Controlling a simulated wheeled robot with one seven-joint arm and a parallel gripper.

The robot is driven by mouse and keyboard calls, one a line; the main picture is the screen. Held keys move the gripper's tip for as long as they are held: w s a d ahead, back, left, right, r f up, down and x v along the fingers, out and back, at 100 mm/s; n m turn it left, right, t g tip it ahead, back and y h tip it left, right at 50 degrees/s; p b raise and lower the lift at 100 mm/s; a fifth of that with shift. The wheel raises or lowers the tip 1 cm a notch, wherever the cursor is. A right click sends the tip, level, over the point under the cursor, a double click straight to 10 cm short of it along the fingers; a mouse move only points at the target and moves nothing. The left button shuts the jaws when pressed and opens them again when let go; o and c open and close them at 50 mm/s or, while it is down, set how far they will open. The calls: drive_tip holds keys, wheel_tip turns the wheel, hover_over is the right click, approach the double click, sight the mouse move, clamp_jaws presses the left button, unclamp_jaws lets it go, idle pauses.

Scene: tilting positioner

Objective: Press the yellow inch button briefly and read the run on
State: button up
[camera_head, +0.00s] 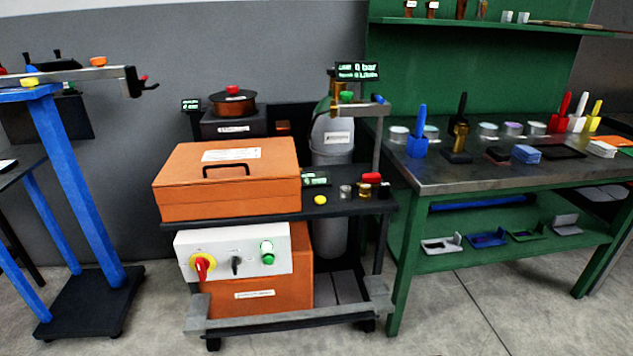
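A small round yellow button-like disc (320,199) lies on the dark shelf of the cart, to the right of the orange box (226,179). A second yellow piece (29,82) sits on top of the blue stand (68,170) at the left. No label can be read on either, so I cannot tell which is the inch button. A small green-lit display (316,180) stands just behind the disc on the shelf; its text is too small to read. My gripper is not in view.
The cart's white panel (215,249) carries a red-and-yellow rotary switch (202,266), a black selector and a green button (267,258). A grey cylinder (332,139) and a "0 bar" display (357,71) stand behind. A green workbench (475,166) is right; floor in front is clear.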

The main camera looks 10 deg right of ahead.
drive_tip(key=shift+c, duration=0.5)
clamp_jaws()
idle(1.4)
